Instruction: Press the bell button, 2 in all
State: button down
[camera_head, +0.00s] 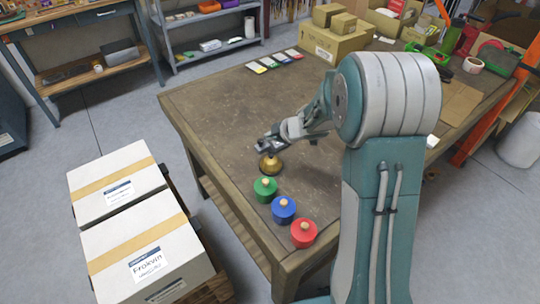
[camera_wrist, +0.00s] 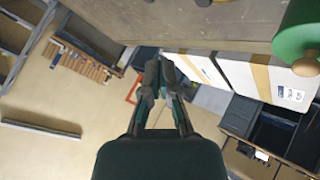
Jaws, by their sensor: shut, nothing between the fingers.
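The brass-coloured bell (camera_head: 270,166) stands on the wooden table, near its left edge. My gripper (camera_head: 268,144) is directly above or just behind the bell's top in the head view. Its fingers are shut with nothing between them. They also show together in the wrist view (camera_wrist: 158,66). The gripper hides the bell's button, and I cannot tell whether it touches the bell. I cannot make out the bell for certain in the wrist view.
Green (camera_head: 265,189), blue (camera_head: 284,210) and red (camera_head: 303,233) knobbed cylinders stand in a row in front of the bell. Cardboard boxes (camera_head: 333,44) and coloured cards (camera_head: 274,62) lie farther back. The table (camera_head: 215,98) left of the gripper is clear. White cartons (camera_head: 115,180) stand beyond its left edge.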

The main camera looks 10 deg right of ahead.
aim_at(273, 156)
jog(key=f, duration=0.4)
jog(key=shift+d+f, duration=0.1)
jog(key=shift+d, duration=0.15)
jog(key=shift+a+f, duration=0.1)
jog(key=shift+f, duration=0.4)
dwell(0.8)
jog(key=shift+f, duration=0.3)
jog(key=shift+f, duration=0.45)
dwell(0.9)
jog(key=shift+r, duration=0.85)
jog(key=shift+r, duration=2.5)
